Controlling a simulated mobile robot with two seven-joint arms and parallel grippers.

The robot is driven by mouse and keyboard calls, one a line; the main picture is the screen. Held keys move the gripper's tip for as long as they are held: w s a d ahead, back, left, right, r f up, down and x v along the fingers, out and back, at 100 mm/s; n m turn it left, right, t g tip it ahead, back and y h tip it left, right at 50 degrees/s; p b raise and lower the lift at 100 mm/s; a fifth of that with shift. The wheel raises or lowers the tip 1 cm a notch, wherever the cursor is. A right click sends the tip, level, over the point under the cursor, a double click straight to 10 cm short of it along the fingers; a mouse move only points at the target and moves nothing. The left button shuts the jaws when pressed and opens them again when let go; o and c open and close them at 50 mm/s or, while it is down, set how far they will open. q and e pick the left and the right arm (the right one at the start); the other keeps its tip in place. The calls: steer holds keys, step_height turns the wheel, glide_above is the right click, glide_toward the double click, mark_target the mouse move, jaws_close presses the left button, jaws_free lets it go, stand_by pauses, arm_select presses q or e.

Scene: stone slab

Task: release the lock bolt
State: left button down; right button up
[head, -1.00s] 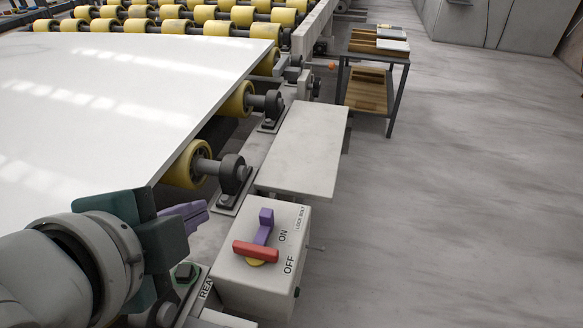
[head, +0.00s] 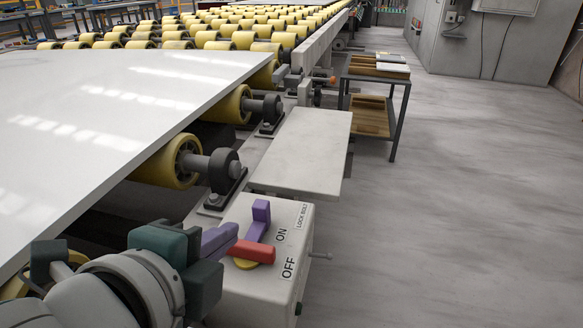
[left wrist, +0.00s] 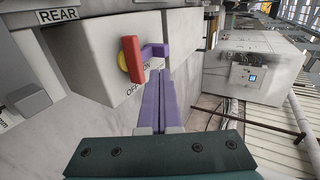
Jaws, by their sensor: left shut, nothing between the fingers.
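The lock bolt switch is on a pale box (head: 262,292) marked "LOCK BOLT", "ON" and "OFF". My right gripper is out of view.
A white slab (head: 120,110) lies on yellow rollers (head: 172,160) to the left. A flat pale plate (head: 302,150) is just behind the box. A small side table (head: 375,90) stands farther back. The floor to the right is clear.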

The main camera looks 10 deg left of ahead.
mark_target(260, 204)
arm_select(q)
steer(key=b+x, duration=0.3)
steer(key=x, duration=0.5)
steer(key=shift+w+f, duration=0.2)
steer(key=shift+w, duration=0.2)
steer(key=w+b, duration=0.1)
steer(key=w, duration=0.3)
steer(key=shift+w+d, duration=0.1)
steer(key=shift+w, duration=0.15)
steer(key=shift+s+f, duration=0.1)
steer(key=shift+s, duration=0.05)
